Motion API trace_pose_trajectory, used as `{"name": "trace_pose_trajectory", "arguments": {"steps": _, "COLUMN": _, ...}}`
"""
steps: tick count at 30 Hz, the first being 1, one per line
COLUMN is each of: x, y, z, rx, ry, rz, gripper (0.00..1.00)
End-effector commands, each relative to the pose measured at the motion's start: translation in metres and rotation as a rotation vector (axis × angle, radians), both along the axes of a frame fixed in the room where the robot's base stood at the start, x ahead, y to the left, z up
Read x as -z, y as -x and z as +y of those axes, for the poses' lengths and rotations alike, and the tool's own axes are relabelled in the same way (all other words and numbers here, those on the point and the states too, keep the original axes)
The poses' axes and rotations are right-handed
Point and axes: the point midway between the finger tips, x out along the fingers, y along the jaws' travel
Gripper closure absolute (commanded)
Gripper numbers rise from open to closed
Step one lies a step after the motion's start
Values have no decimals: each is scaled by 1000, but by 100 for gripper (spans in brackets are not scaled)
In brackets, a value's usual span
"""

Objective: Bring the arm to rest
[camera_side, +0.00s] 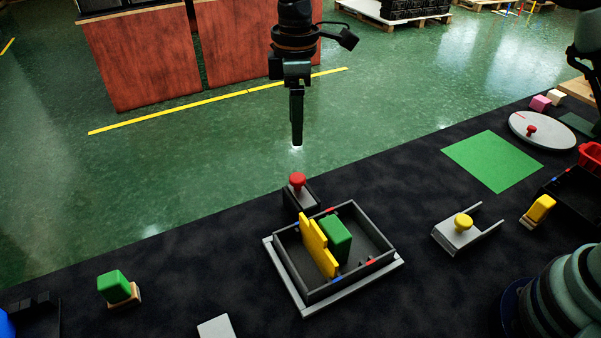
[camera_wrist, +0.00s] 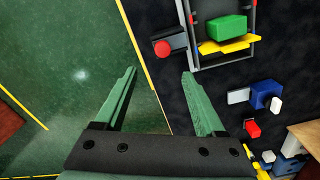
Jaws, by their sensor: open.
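My gripper (camera_side: 297,146) hangs pointing down, high above the far edge of the dark table in the side view. In the wrist view its two green fingers (camera_wrist: 160,86) are spread apart with nothing between them. Below it and a little nearer stands a grey tray (camera_side: 386,264) holding a green block (camera_side: 335,239) and a yellow stepped piece (camera_side: 317,246). The tray also shows at the top of the wrist view, with the green block (camera_wrist: 226,27) and the yellow piece (camera_wrist: 228,45). My gripper is apart from all of these.
A red-knobbed part (camera_side: 297,181) stands behind the tray. A yellow-knobbed grey slide (camera_side: 461,231), green mat (camera_side: 492,160) and white disc (camera_side: 543,130) lie to the right. A green block on a wooden base (camera_side: 115,287) sits at left. Around my gripper is free air.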

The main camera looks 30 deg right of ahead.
Motion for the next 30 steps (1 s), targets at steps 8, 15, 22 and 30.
{"name": "trace_pose_trajectory", "arguments": {"steps": 8, "x": -3, "y": 0, "z": 0, "rx": 0, "ry": 0, "rz": 0, "gripper": 28}}
{"name": "trace_pose_trajectory", "arguments": {"steps": 15, "x": -15, "y": 2, "z": -14, "rx": 53, "ry": -11, "rz": -22, "gripper": 28}}
{"name": "trace_pose_trajectory", "arguments": {"steps": 22, "x": -56, "y": 23, "z": -69, "rx": 285, "ry": -58, "rz": -109, "gripper": 28}}
{"name": "trace_pose_trajectory", "arguments": {"steps": 30, "x": -83, "y": 69, "z": -134, "rx": 594, "ry": -127, "rz": -220, "gripper": 28}}
